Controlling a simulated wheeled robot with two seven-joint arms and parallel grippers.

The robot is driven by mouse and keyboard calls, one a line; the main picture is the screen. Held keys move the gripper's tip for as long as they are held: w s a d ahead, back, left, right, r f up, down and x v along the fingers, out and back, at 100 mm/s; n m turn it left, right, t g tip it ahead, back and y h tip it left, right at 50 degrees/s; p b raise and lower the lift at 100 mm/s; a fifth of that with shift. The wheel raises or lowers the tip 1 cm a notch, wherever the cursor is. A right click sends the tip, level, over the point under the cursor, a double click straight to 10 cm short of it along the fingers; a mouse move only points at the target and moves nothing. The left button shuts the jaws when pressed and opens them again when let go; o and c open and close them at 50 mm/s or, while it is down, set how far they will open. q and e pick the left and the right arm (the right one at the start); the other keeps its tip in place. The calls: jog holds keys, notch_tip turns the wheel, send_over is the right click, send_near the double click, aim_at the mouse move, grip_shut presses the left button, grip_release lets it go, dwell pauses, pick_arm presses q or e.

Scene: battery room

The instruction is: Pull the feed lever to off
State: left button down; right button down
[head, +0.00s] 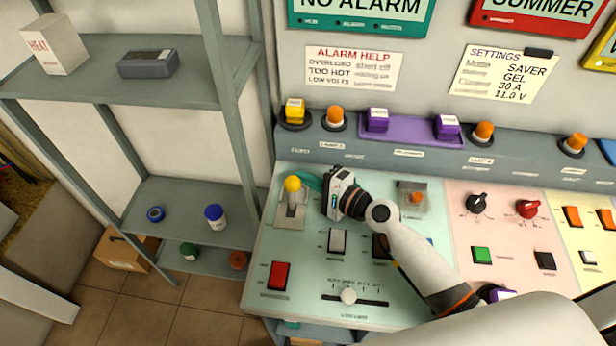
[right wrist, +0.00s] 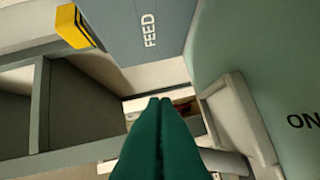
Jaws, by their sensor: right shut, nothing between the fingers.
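The feed lever has a yellow ball knob (head: 292,184) on a short stem, standing in a pale slotted plate (head: 289,217) at the left of the green panel. My right gripper (head: 304,179) reaches in from the right. Its green fingers are shut and empty, with their tips just right of and behind the knob. I cannot tell whether they touch it. In the right wrist view the shut fingers (right wrist: 159,102) point past a pale raised frame (right wrist: 238,123), beside the letters ON; the yellow knob does not show there. My left gripper is not in view.
A grey ledge (head: 370,150) with a yellow block (head: 294,110) and orange lamps runs behind the panel. A shelf rack (head: 225,70) stands at left.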

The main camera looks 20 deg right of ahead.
aim_at(299, 185)
jog(key=shift+s+a+r, duration=0.1)
jog(key=shift+s+r, duration=0.1)
jog(key=shift+s, duration=0.1)
jog(key=shift+s+a, duration=0.1)
jog(key=shift+s, duration=0.15)
jog(key=shift+s+a+r, duration=0.1)
jog(key=shift+s+r, duration=0.05)
jog(key=shift+s, duration=0.05)
jog(key=shift+s+a+n+t+b, duration=0.25)
jog(key=shift+s+n+t+b, duration=0.15)
jog(key=shift+s+n+b, duration=0.3)
jog(key=shift+s+a+r, duration=0.15)
jog(key=shift+s+r, duration=0.05)
jog(key=shift+r, duration=0.05)
jog(key=shift+s+a+r, duration=0.1)
jog(key=shift+s+a, duration=0.15)
jog(key=shift+s, duration=0.25)
jog(key=shift+s+a+r, duration=0.1)
jog(key=shift+s+a, duration=0.1)
jog(key=shift+s, duration=0.3)
jog(key=shift+s+a+f, duration=0.1)
jog(key=shift+s+a, duration=0.1)
jog(key=shift+s, duration=0.35)
jog(key=shift+s+f, duration=0.1)
jog(key=shift+f, duration=0.05)
